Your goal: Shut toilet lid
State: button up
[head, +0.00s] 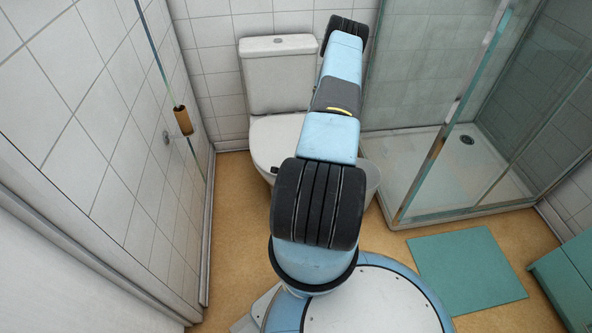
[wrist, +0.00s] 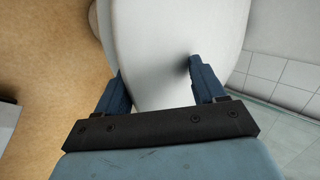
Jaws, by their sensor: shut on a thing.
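The white toilet (head: 279,75) stands against the back wall with its tank upright. Its lid (head: 276,135) appears to lie flat over the bowl in the head view, though my arm covers its right part. In the wrist view, the smooth white lid (wrist: 180,35) fills the space between the fingers. My gripper (wrist: 156,66) is shut on the lid, with one blue finger on either side. In the head view the gripper is mostly hidden behind my arm; a small dark patch shows at the lid's front.
A glass shower enclosure (head: 420,175) stands close on the right. A teal mat (head: 465,270) lies on the floor in front of it, with a teal cabinet (head: 570,280) at the right edge. A tiled wall (head: 110,120) bounds the left; a strip of tan floor (head: 232,220) is clear.

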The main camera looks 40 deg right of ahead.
jog(key=shift+c, duration=0.9)
jog(key=shift+s+a+r, duration=0.1)
jog(key=shift+s+r, duration=0.15)
jog(key=shift+r, duration=0.05)
jog(key=v, duration=1.3)
